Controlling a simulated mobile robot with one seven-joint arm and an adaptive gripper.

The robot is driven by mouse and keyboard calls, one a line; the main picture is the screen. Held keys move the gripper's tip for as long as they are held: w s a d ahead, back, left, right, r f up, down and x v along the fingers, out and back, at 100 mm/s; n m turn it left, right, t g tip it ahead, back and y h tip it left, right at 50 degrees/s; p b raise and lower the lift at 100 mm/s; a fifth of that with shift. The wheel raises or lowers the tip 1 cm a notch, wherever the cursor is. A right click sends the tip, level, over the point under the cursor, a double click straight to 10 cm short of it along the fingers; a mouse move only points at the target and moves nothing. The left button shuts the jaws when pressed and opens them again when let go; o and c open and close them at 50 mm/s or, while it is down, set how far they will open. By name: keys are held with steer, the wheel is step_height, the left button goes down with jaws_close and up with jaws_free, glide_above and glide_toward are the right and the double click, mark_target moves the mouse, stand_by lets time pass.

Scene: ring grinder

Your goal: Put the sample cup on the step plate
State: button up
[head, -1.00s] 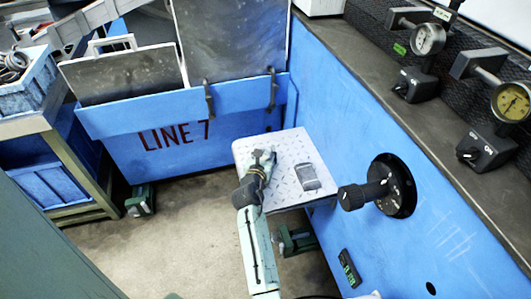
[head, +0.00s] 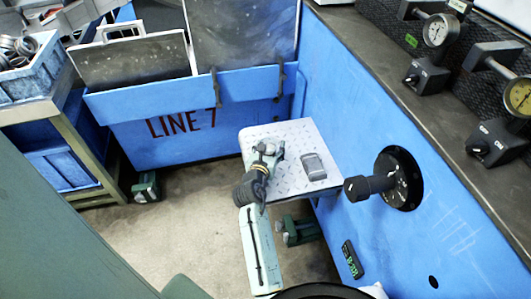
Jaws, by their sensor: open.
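The step plate (head: 292,190) is a light grey, diamond-patterned plate against the blue wall. A small grey, rounded object (head: 313,166) stands on its right half; it looks like the sample cup, but I cannot be sure. My gripper (head: 268,148) is over the left half of the plate, apart from the grey object and to its left. It is open, with no object clearly visible between its fingers. The wrist hides part of the plate's left edge, and the gap between fingers and plate is hard to judge.
A black knob on a round flange (head: 397,180) sticks out of the blue wall just right of the plate. Gauges (head: 436,32) stand on the ledge above. A blue LINE 7 bin (head: 165,148) with grey panels is behind. Bare floor lies to the left.

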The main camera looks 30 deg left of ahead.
mark_target(267, 153)
steer(key=v, duration=0.8)
steer(key=shift+s, duration=0.15)
